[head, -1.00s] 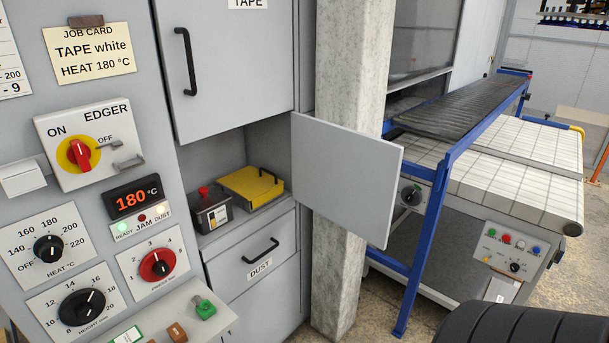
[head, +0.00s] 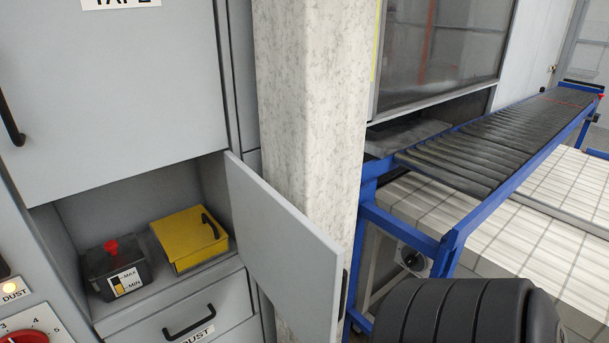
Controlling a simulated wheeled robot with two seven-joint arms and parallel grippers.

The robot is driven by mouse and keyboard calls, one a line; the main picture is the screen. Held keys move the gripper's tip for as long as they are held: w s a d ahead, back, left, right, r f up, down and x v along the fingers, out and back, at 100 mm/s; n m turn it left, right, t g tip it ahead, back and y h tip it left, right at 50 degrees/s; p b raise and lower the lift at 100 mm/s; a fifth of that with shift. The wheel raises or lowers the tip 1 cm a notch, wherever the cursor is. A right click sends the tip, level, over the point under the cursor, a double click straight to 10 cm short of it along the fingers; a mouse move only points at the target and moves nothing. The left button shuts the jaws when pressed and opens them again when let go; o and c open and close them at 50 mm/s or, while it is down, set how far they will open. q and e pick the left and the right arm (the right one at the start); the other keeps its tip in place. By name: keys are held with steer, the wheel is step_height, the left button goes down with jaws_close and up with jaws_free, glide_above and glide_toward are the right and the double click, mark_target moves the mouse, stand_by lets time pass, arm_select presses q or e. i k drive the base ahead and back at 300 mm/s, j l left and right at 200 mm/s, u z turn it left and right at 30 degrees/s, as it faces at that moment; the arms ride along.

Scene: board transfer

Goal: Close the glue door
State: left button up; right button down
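The glue door (head: 284,246) is a grey panel, hinged at the right side of an open compartment. It stands swung wide open, out in front of the concrete pillar. A dark handle (head: 343,292) shows at its free edge. Inside the compartment are a black glue pot (head: 112,275) with a red knob and MAX/MIN marks, and a yellow box (head: 189,239) with a black handle. A black ribbed part of my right arm shows at the lower right, in front of the conveyor. Neither gripper's fingers are in view.
The TAPE door (head: 110,80) above is shut, and the DUST drawer (head: 195,312) below is shut. A concrete pillar (head: 310,110) stands right behind the glue door. A blue-framed roller conveyor (head: 490,155) lies to the right.

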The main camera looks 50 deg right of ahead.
mark_target(298, 265)
steer(key=l, duration=0.7)
steer(key=k+l, duration=0.15)
steer(key=l, duration=1.3)
